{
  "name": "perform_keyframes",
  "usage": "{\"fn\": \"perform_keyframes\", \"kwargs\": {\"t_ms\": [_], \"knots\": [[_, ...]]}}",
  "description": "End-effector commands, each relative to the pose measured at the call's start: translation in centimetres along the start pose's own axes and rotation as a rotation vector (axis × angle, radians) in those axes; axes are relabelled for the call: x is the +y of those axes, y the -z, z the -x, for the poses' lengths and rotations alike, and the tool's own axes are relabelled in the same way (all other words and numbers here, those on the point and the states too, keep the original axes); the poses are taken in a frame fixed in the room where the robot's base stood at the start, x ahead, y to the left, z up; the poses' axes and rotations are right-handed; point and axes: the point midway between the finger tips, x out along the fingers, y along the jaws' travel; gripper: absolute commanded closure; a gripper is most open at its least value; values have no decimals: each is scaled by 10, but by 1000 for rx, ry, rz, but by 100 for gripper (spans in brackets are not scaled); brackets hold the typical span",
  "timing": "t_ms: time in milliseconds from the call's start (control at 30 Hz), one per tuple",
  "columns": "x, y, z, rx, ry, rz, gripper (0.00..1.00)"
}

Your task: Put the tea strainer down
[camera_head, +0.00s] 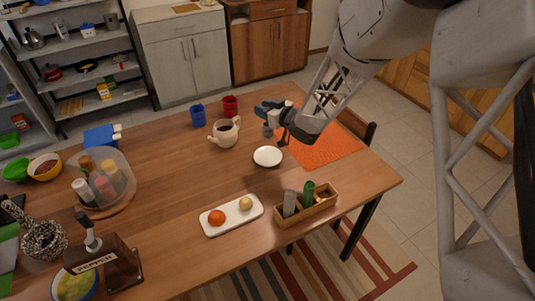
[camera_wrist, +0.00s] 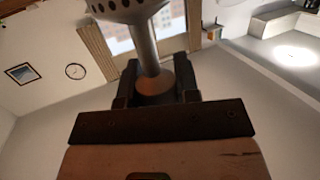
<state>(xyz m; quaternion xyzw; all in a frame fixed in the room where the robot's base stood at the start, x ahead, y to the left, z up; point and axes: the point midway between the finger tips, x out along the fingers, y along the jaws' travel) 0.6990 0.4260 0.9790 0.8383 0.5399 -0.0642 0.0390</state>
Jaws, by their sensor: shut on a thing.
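The tea strainer (camera_wrist: 146,48) is grey metal with a perforated head, cut off by the top edge of the wrist view. My gripper (camera_wrist: 156,85) is shut on its handle end. In the head view my gripper (camera_head: 278,117) is over the far right part of the table, beside the orange mat and beyond the white saucer (camera_head: 267,157). A small grey part of the strainer (camera_head: 269,130) seems to show at the fingers, but its outline is unclear there. I cannot tell how high it is above the table.
A teapot (camera_head: 225,132), a blue cup (camera_head: 198,116) and a red cup (camera_head: 230,106) stand left of my gripper. The orange mat (camera_head: 325,150) lies to its right. A white tray (camera_head: 232,215) with fruit and a wooden box (camera_head: 306,210) are nearer.

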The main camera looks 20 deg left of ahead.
Motion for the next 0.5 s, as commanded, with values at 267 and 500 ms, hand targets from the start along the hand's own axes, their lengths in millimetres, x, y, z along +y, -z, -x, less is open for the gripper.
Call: {"fn": "perform_keyframes", "kwargs": {"t_ms": [267, 500], "knots": [[0, -23, -4, -1, 0, -1, 100], [0, -54, -8, -1, 0, -1, 100]]}}
